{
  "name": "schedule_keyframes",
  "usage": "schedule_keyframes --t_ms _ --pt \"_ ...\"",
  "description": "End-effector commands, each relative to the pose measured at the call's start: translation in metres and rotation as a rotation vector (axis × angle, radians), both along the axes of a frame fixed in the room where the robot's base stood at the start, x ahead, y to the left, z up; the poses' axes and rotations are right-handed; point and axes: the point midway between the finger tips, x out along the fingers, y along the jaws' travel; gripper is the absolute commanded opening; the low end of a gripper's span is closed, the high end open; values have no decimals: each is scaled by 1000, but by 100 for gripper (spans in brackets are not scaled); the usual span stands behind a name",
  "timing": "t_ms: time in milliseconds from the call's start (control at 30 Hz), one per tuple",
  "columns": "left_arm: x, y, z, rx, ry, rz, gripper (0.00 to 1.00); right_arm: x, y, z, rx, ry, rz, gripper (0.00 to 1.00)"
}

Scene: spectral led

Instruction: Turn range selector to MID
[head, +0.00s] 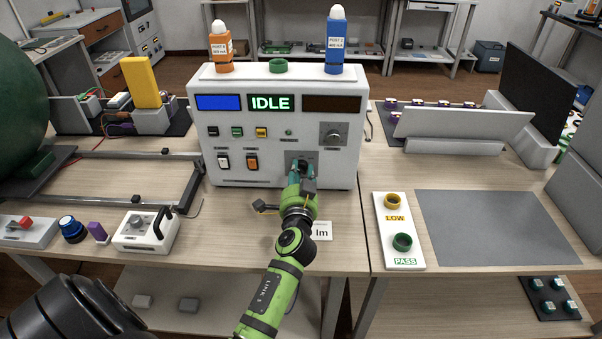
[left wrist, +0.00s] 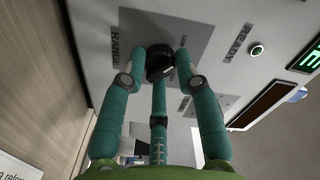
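The range selector is a black knob (left wrist: 160,62) on a grey plate marked RANGE, low on the front of the white instrument (head: 230,170). My left gripper (head: 301,172) is at that plate in the head view, its teal fingers covering most of the knob. In the left wrist view the left gripper (left wrist: 162,56) has two fingers closed against opposite sides of the knob, with a third finger behind it. The scale marks are partly hidden, and I cannot tell which setting the knob points to. My right gripper is not in view.
The instrument's display (head: 270,102) reads IDLE. A second round dial (head: 333,135) sits above right of the selector. Rocker switches (head: 237,162) are to its left.

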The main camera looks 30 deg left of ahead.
Motion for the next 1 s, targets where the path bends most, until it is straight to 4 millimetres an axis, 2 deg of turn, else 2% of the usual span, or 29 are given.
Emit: schedule_keyframes --t_ms 467,1000 --pt "1 -1 1 49 27 -2 0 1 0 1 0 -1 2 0" --pt "1 0 2 414 249 -1 0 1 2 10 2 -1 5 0"
